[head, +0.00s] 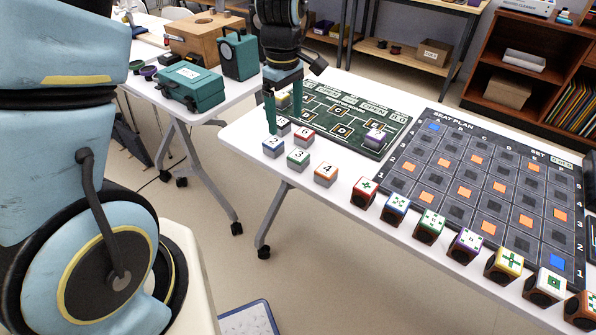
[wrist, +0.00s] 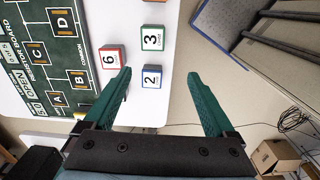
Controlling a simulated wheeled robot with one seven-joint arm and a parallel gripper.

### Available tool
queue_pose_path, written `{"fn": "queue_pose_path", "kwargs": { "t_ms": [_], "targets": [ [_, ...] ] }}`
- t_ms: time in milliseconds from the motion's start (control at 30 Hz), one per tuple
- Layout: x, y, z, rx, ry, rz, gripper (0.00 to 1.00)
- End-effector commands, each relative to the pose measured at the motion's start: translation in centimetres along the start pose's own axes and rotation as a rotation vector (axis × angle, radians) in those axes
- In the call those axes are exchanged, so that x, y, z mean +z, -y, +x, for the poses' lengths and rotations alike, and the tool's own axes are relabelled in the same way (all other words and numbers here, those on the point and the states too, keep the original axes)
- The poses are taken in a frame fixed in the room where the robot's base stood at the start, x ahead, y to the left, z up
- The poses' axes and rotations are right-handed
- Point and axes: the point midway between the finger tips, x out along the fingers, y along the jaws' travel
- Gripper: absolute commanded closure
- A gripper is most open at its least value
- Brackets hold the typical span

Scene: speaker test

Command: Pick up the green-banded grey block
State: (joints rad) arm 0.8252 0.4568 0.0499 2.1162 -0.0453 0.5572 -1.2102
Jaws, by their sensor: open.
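The green-banded grey block, marked 3 (head: 298,158), stands on the white table near its front edge, between the blocks marked 2 and 4. It also shows in the wrist view (wrist: 152,38), beyond my fingertips and apart from them. My gripper (head: 284,124) points down over the table's left end, with green fingers. In the wrist view my gripper (wrist: 158,72) is open, with nothing held. The blue-banded block marked 2 (wrist: 151,77) appears between the fingertips there, close to the left one. In the head view, one finger partly hides a block behind it.
The red-banded block 6 (head: 304,136) and orange block 4 (head: 326,174) stand close by. A green board (head: 345,112) lies behind, with a purple-banded block (head: 375,138) on it. A dark seat-plan board (head: 480,170) and a row of coloured-top cubes (head: 430,226) fill the right.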

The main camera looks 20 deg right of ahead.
Motion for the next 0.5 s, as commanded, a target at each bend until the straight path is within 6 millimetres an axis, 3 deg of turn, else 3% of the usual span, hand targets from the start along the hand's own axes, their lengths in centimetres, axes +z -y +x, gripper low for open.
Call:
{"fn": "queue_pose_path", "kwargs": {
  "t_ms": [33,133,500],
  "targets": [
    [1.1,-0.9,1.2,-0.005,0.001,-0.017,0.1],
    [2.3,-1.9,1.9,-0.011,0.001,-0.051,0.1],
    [2.6,-1.9,6.6,-0.016,0.002,-0.066,0.1]
  ]
}}
